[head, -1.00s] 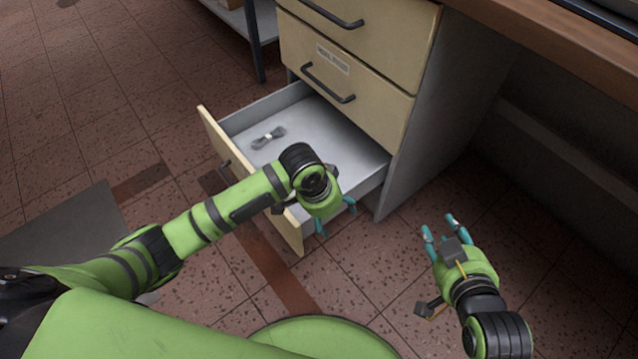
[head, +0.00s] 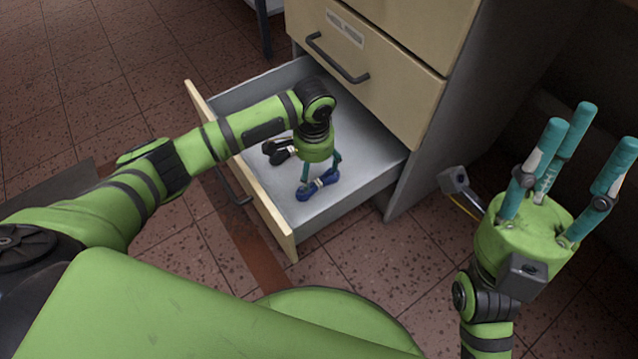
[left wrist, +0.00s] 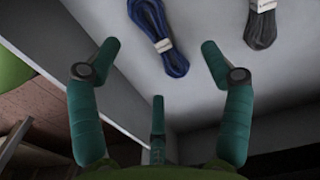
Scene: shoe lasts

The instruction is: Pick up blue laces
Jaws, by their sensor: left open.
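Blue laces (head: 317,187), bundled with a pale band, lie on the floor of the open drawer (head: 365,150). My left gripper (head: 321,168) is open and empty, pointing down over the blue laces inside the drawer. In the left wrist view, the blue laces (left wrist: 175,58) lie beyond and between the two spread fingers, and part of the bundle is cut off by the top edge. Whether a finger touches them I cannot tell. My right gripper (head: 588,145) is open and empty, fingers up, right of the drawer.
A dark grey lace bundle (head: 280,151) lies in the drawer just left of the blue one; it also shows in the left wrist view (left wrist: 262,25). The drawer's front panel (head: 272,218) and grey side walls surround the bundles. Shut drawers (head: 385,80) stand above.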

